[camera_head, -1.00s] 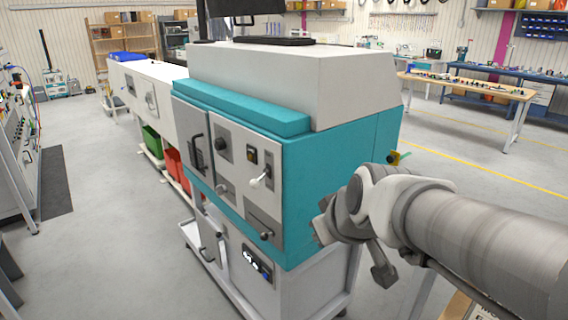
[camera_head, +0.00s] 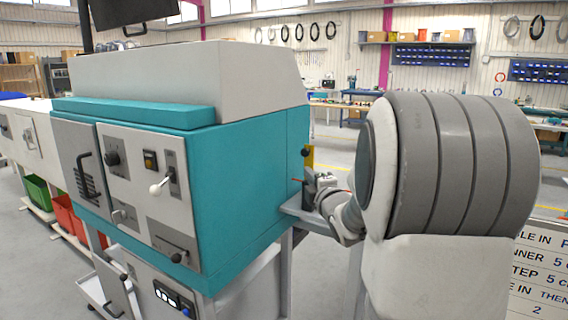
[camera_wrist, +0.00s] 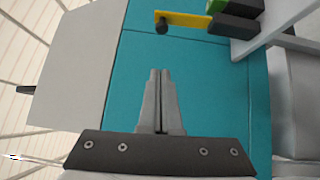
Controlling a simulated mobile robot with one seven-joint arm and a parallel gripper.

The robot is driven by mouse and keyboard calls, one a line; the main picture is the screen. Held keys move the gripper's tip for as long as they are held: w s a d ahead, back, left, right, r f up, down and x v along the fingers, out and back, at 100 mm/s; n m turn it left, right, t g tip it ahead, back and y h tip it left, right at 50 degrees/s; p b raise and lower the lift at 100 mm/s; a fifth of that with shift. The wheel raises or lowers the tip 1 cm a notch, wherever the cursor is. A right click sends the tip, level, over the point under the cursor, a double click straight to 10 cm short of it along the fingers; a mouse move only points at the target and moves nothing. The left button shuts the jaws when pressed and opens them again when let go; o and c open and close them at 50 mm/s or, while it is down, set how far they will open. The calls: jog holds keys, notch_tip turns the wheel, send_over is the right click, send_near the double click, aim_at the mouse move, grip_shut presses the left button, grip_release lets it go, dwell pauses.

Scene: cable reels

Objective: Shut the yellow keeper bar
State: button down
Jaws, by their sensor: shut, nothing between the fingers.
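The yellow keeper bar (camera_wrist: 187,19) lies against the teal side panel near the top of the wrist view. It has a black knob (camera_wrist: 161,26) at its left end, and its other end meets dark blocks (camera_wrist: 236,24). In the head view the yellow bar (camera_head: 309,158) stands upright at the right rear edge of the teal machine, with the knob near its top. My gripper (camera_wrist: 160,73) is shut and empty in front of the teal panel. Its tips are apart from the bar and knob. In the head view my wrist partly covers the area below the bar.
The teal and white machine (camera_head: 205,180) fills the left and middle of the head view. A grey ledge (camera_head: 305,215) sticks out below the bar. A small green part (camera_wrist: 215,5) sits beside the bar. A printed sign (camera_head: 540,275) is at lower right.

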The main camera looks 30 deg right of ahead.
send_near(302, 152)
jog(key=w+a, duration=0.2)
jog(key=w, duration=0.2)
jog(key=shift+w+d+p, duration=0.2)
jog(key=shift+w+d, duration=0.3)
jog(key=shift+d, duration=0.25)
jog(key=shift+w+d+p, duration=0.15)
jog(key=shift+w+d, duration=0.3)
jog(key=shift+d, duration=0.35)
jog(key=shift+r, duration=0.1)
jog(key=shift+w+d+r+p, duration=0.1)
jog(key=shift+d+p, duration=0.1)
jog(key=shift+p, duration=0.65)
